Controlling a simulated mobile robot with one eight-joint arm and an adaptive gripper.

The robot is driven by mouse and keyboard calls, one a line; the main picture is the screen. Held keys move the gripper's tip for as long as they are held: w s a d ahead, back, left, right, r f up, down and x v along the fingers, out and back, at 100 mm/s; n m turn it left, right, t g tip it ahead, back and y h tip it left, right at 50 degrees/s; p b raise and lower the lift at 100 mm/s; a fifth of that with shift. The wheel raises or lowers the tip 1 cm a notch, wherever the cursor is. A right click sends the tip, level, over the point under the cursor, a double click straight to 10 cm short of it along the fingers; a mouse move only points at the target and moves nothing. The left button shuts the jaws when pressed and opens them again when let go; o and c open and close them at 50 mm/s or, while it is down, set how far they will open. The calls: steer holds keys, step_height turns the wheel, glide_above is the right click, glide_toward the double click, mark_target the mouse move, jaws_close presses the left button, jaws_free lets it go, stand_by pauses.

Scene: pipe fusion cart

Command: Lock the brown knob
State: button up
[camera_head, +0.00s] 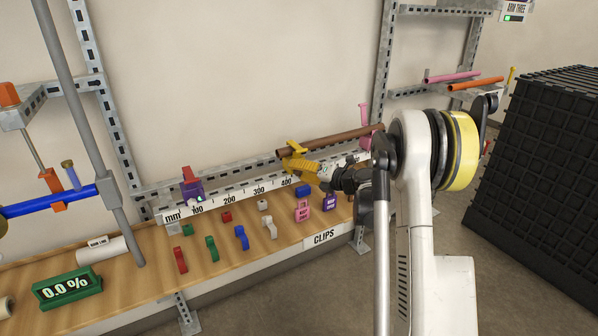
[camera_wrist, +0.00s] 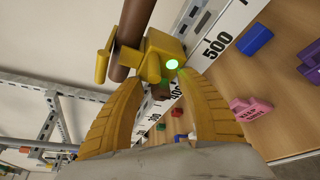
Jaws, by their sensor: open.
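A brown pipe (camera_head: 335,140) lies in a yellow clamp (camera_head: 293,147) at the rail's right part; in the wrist view the pipe (camera_wrist: 133,30) rises from the clamp (camera_wrist: 158,55). A green light glows on the clamp. A small brown piece (camera_wrist: 160,91) shows just below the clamp, between my fingertips; it may be the brown knob, but I cannot tell its lock state. My gripper (camera_head: 290,165) is at the clamp, its yellow fingers open on either side of the brown piece in the wrist view (camera_wrist: 162,82). Whether a finger touches it cannot be told.
A ruler rail (camera_head: 230,196) runs behind the wooden bench (camera_head: 150,262). A purple clamp with a red top (camera_head: 192,188) sits at its left. Several coloured clips and a pink tag (camera_head: 303,210) lie in front. A black crate (camera_head: 540,170) stands at right.

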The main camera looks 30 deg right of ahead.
steer(key=v, duration=1.2)
steer(key=s+a+r+m+t+h, duration=0.1)
steer(key=a+r+m+t+h, duration=0.15)
steer(key=r+m+h, duration=0.5)
steer(key=a+r+m+t+h, duration=0.25)
steer(key=r+m, duration=0.55)
steer(key=r, duration=0.7)
steer(key=s+a+f+m+g+y, duration=0.1)
steer(key=s+a+f+m+g, duration=0.3)
steer(key=s, duration=0.5)
steer(key=s+a+f+m+g+y, duration=0.2)
steer(key=s+a+f+m+g, duration=0.2)
steer(key=s+a+f, duration=0.5)
steer(key=s+a+f+m+g+y, duration=0.1)
steer(key=s+a+f+m+g, duration=0.3)
steer(key=s+a+f, duration=0.3)
steer(key=s+a+m, duration=0.1)
steer(key=s, duration=0.1)
steer(key=shift+s, duration=0.35)
